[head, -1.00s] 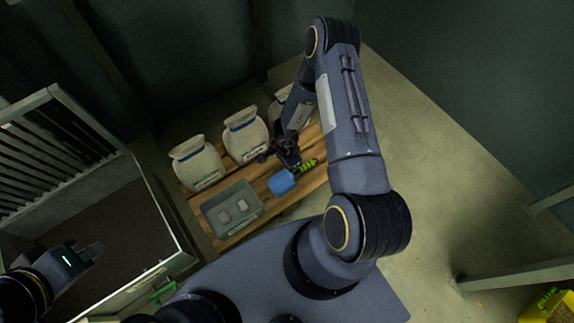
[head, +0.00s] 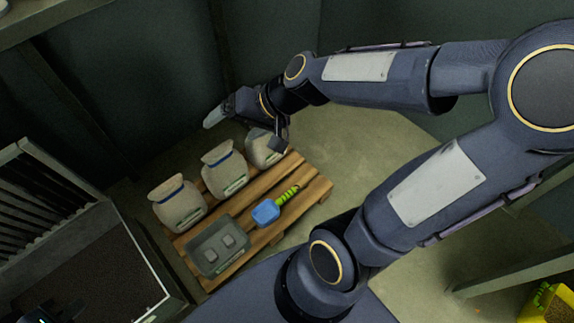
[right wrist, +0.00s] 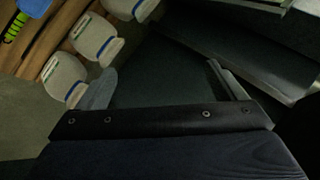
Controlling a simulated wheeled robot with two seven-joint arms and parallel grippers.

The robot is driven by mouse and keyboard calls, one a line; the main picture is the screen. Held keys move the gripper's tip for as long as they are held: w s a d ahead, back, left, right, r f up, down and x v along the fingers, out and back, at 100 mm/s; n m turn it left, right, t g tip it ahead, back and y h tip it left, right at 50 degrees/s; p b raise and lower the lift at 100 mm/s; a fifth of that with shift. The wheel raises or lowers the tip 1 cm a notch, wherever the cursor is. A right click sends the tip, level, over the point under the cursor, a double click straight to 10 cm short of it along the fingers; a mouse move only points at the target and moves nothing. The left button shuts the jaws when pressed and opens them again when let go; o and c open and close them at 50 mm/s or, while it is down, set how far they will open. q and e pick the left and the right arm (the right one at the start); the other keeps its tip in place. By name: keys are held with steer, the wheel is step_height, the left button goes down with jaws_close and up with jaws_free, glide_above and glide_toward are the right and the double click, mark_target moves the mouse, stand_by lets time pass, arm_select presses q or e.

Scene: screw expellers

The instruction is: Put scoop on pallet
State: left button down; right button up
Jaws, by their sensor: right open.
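The scoop, with a blue bowl (head: 266,212) and a green-and-black handle (head: 288,194), lies on the wooden pallet (head: 318,193), near its front right part. Nothing holds it. Its green handle (right wrist: 14,27) also shows at the upper left of the right wrist view. My right gripper (head: 246,127) is open and empty, above and beyond the pallet's back edge near the sacks, well apart from the scoop. My left gripper (head: 62,314) is at the bottom left corner of the head view, mostly cut off, so its jaws cannot be judged.
Three pale sacks (head: 179,204) stand in a row along the pallet's back side. A grey bin (head: 206,261) with two light blocks inside sits at its front left. A metal-walled container (head: 158,262) stands left of the pallet. A yellow container (head: 559,306) is at the lower right.

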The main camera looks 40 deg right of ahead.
steer(key=s+d+n+g+h, duration=0.1)
steer(key=s+n+h, duration=0.1)
steer(key=s, duration=1.2)
steer(key=shift+s+d+r+n, duration=0.3)
steer(key=shift+s+n, duration=0.1)
steer(key=shift+n, duration=0.5)
step_height(320, 180, up, 30)
steer(key=p, duration=2.9)
steer(key=shift+f, duration=0.2)
steer(key=shift+f, duration=0.1)
steer(key=shift+f, duration=0.1)
